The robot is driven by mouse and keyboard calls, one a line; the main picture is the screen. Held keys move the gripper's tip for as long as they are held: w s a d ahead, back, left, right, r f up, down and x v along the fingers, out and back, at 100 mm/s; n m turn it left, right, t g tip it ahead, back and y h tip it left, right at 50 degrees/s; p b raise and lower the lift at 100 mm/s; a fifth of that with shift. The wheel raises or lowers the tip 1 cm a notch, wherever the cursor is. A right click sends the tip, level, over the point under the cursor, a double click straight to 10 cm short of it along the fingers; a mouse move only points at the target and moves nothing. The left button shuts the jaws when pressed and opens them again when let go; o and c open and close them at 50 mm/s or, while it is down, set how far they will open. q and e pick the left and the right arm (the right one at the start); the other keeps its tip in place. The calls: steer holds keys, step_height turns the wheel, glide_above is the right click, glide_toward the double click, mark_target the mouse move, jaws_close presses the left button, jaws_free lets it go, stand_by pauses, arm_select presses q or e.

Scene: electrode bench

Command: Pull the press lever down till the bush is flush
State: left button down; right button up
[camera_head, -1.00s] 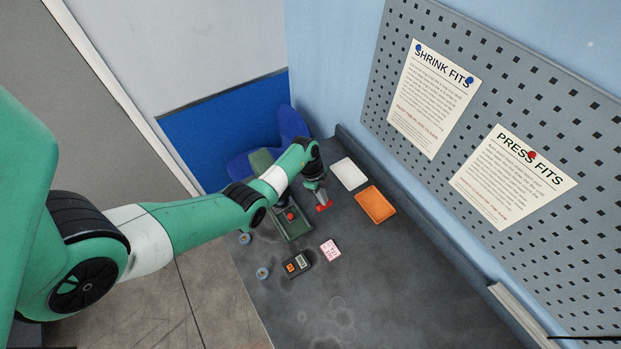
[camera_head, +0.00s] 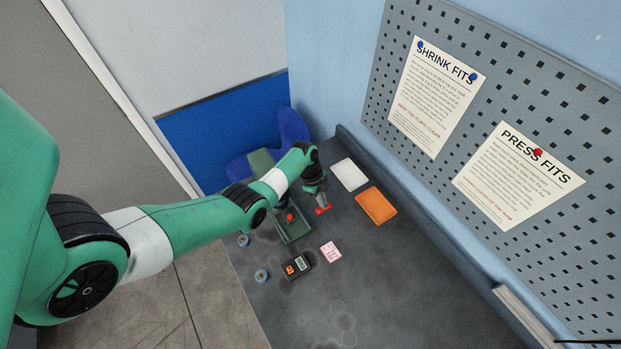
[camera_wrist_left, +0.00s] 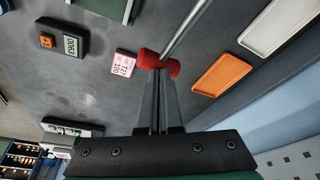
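The press lever's red crossbar grip (camera_head: 323,210) shows just below my left gripper (camera_head: 321,203) in the head view. In the left wrist view the red grip (camera_wrist_left: 147,59) lies across the fingertips of my left gripper (camera_wrist_left: 158,76), with the lever's metal rod (camera_wrist_left: 187,30) running up and right. The fingers are together, and their tips meet or overlap the middle of the grip; they do not appear to wrap around it. The green press base (camera_head: 293,236) stands left of the grip, with a small red part (camera_head: 291,217) on it. I cannot make out the bush. My right gripper is out of view.
A white tray (camera_head: 350,175) and an orange tray (camera_head: 376,206) lie right of the press. A pink card (camera_head: 331,252), a dark meter (camera_head: 296,267) and two small blue-rimmed round items (camera_head: 261,276) lie nearer.

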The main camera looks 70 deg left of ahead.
arm_select(q)
steer(key=shift+f, duration=0.1)
steer(key=shift+s+a+f+b, duration=0.1)
steer(key=shift+a+f+b, duration=0.1)
steer(key=shift+f+b, duration=0.5)
steer(key=shift+s+a+f+b, duration=0.1)
steer(key=shift+a+f+b, duration=0.1)
steer(key=shift+f+b, duration=0.45)
steer(key=shift+f, duration=0.1)
steer(key=shift+s+a+f+b, duration=0.1)
steer(key=shift+a+f+b, duration=0.25)
steer(key=shift+f+b, duration=0.35)
steer(key=shift+a+f+b, duration=0.35)
steer(key=shift+f+b, duration=0.3)
steer(key=shift+b, duration=0.05)
